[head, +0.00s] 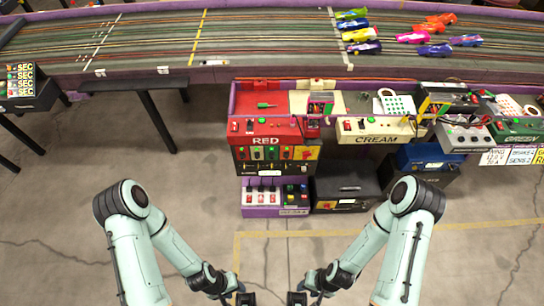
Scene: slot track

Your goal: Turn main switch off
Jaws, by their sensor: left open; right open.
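No control in the head view is clearly labelled as the main switch; lettering on the small switches is too small to read. A red control box (266,130) marked RED stands in front of the track. Below it is a black panel (277,154) with several coloured switches. Lower still, a purple-edged unit (263,212) holds white rockers with red parts (263,194). My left gripper (245,298) and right gripper (297,298) are at the bottom edge, partly cut off. Both are open, empty, and well apart from the boxes.
The slot track (250,50) runs across the back with several toy cars (362,47) on it. A cream box (375,130) and a green box (515,128) stand to the right. A black case (346,190) sits low beside the purple-edged unit. Bare concrete floor lies in front.

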